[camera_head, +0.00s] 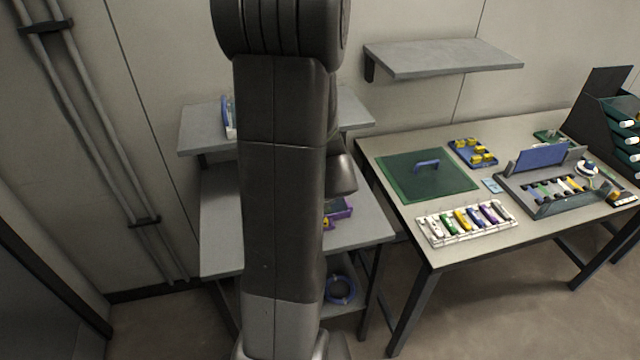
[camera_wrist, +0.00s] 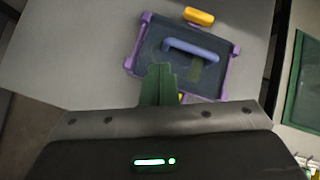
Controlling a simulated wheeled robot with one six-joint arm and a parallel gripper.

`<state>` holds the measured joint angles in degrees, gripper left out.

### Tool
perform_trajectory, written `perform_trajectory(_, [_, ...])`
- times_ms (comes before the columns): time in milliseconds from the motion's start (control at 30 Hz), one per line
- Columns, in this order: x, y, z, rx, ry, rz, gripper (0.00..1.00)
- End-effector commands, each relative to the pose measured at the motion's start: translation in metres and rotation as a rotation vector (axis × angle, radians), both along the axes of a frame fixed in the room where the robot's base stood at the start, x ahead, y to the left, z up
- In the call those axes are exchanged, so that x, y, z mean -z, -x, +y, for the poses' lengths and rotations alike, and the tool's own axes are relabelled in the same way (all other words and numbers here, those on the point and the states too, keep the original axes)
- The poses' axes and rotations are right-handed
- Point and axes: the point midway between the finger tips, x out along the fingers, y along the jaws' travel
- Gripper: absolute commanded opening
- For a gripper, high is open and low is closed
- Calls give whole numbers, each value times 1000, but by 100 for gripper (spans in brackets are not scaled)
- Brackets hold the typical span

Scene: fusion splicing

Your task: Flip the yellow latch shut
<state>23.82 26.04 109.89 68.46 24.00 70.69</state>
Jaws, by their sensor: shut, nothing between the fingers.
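A box with a purple frame (camera_wrist: 232,68), a dark lid and a blue handle (camera_wrist: 190,49) lies on the grey table in the wrist view. A yellow latch (camera_wrist: 200,16) sticks out past its upper edge. A second bit of yellow (camera_wrist: 182,97) shows at the lower edge, mostly hidden beside my fingers. My gripper (camera_wrist: 160,70), with green fingers, is shut and empty, overlapping the box's lower left edge in the picture; I cannot tell whether it touches. In the head view my arm hides most of the box (camera_head: 342,208); a yellow part (camera_head: 327,223) shows at its lower side.
The grey table (camera_head: 365,225) has bare room around the box. A coiled blue cable (camera_head: 341,290) lies on the shelf below. To the right, another table (camera_head: 520,245) holds a green mat (camera_head: 405,185), a white rack (camera_head: 440,238) and a blue tray (camera_head: 462,147). A wall shelf (camera_head: 445,57) hangs above.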

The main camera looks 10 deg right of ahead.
Motion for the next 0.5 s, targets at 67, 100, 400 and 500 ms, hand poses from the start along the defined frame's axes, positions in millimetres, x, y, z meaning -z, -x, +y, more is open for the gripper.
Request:
perform_trajectory(67, [3, -14, -19, 151, -66, -22, 0])
perform_trajectory(100, [3, -19, -26, 210, -95, -31, 0])
perform_trajectory(400, [2, -32, -45, 378, -178, -60, 0])
perform_trajectory(500, [2, -32, -45, 376, -177, -59, 0])
